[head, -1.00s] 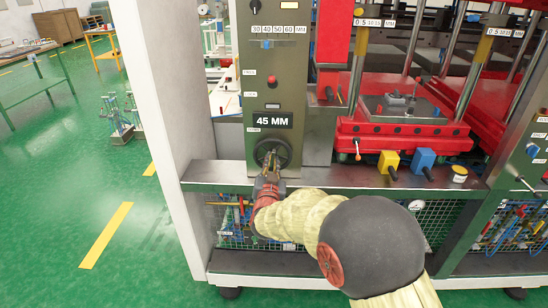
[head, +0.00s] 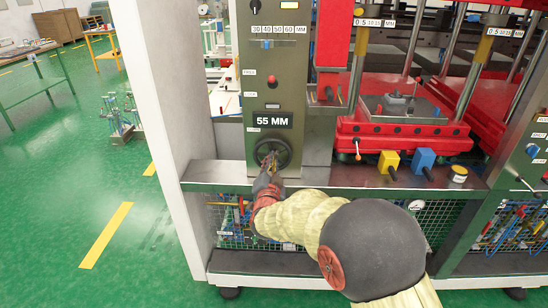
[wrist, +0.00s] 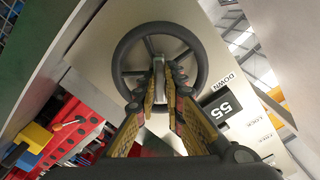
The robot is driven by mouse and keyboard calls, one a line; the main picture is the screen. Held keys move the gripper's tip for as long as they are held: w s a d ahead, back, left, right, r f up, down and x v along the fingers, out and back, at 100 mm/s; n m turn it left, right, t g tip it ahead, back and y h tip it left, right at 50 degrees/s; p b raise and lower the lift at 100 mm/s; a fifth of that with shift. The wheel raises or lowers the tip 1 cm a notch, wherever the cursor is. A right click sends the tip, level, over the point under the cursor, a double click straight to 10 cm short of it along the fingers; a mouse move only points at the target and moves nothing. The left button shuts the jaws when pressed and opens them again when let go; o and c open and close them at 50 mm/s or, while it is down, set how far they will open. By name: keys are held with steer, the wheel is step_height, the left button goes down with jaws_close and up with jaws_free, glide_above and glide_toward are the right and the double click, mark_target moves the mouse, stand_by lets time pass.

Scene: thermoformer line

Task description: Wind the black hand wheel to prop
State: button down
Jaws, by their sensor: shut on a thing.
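The black hand wheel (head: 256,151) is mounted low on the olive control panel, and its rim shows large in the wrist view (wrist: 120,66). My gripper (wrist: 162,78) reaches in at the wheel's middle, its two fingers closed on a pale spoke or hub piece. In the head view my gripper (head: 269,163) covers the lower part of the wheel. The display (head: 270,121) above the wheel reads 55 MM. A scale (head: 279,29) marked 30 to 60 MM sits higher on the panel, with a blue pointer (head: 267,44) below it.
A red button (head: 271,79) is on the panel. A steel ledge (head: 225,172) runs under it. Yellow (head: 388,160) and blue (head: 422,158) blocks stand to the right by the red press (head: 350,128).

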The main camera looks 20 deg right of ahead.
stand_by(0.3)
steer(key=shift+m, duration=1.1)
steer(key=c, duration=2.3)
jaws_free()
steer(key=o, duration=0.5)
steer(key=shift+c, duration=0.2)
steer(key=shift+o, duration=0.2)
steer(key=v, duration=1.2)
steer(key=shift+c, duration=0.2)
